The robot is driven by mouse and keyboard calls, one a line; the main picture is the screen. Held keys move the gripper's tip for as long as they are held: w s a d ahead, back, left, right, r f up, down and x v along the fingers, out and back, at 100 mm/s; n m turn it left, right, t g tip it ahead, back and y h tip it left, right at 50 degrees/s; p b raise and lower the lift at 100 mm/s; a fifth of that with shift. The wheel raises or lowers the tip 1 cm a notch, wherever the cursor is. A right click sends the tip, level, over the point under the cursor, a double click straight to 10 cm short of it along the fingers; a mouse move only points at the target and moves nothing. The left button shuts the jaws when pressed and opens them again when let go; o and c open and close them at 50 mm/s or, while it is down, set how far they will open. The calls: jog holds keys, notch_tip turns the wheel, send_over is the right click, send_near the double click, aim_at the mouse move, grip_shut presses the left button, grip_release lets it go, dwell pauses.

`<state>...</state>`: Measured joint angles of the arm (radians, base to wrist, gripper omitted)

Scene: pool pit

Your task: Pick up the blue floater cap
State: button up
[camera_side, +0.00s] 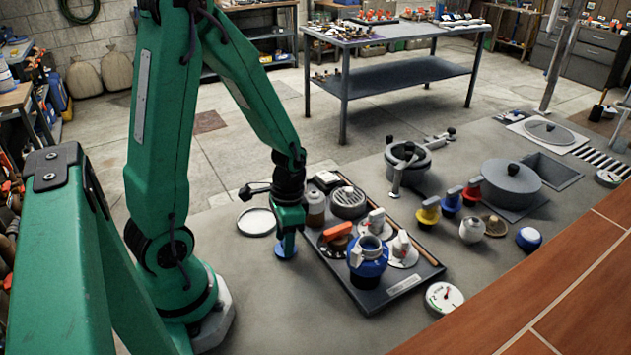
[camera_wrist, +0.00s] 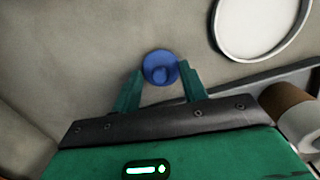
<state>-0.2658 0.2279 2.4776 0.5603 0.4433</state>
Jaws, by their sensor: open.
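The blue floater cap (camera_wrist: 160,67) is a small round blue piece with a darker, dished middle. In the wrist view it shows between the tips of my gripper (camera_wrist: 160,75), whose two green fingers are open on either side of it. In the side view the cap (camera_side: 285,252) lies on the grey floor, left of the dark tray, directly below my gripper (camera_side: 287,236), which points down. I cannot tell whether either finger touches the cap.
The dark tray (camera_side: 405,288) holds several fittings close to the right of my gripper. A white-rimmed ring (camera_side: 257,222) lies behind it. A round gauge (camera_side: 444,297) and another blue round piece (camera_side: 528,238) are farther right. Floor in front of the cap is clear.

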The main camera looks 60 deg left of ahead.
dwell(0.5)
grip_shut()
jog(key=shift+r, duration=0.1)
dwell(0.3)
jog(key=shift+r, duration=1.9)
jog(key=s+d+r, duration=0.3)
jog(key=d+r, duration=0.4)
jog(key=d, duration=0.4)
jog(key=shift+d+y, duration=0.15)
jog(key=shift+y, duration=0.15)
jog(key=w+d+r, duration=0.2)
jog(key=w, duration=0.5)
jog(key=w+d+r, duration=0.2)
jog(key=w+r, duration=0.1)
jog(key=w, duration=0.4)
jog(key=shift+d+r, duration=0.15)
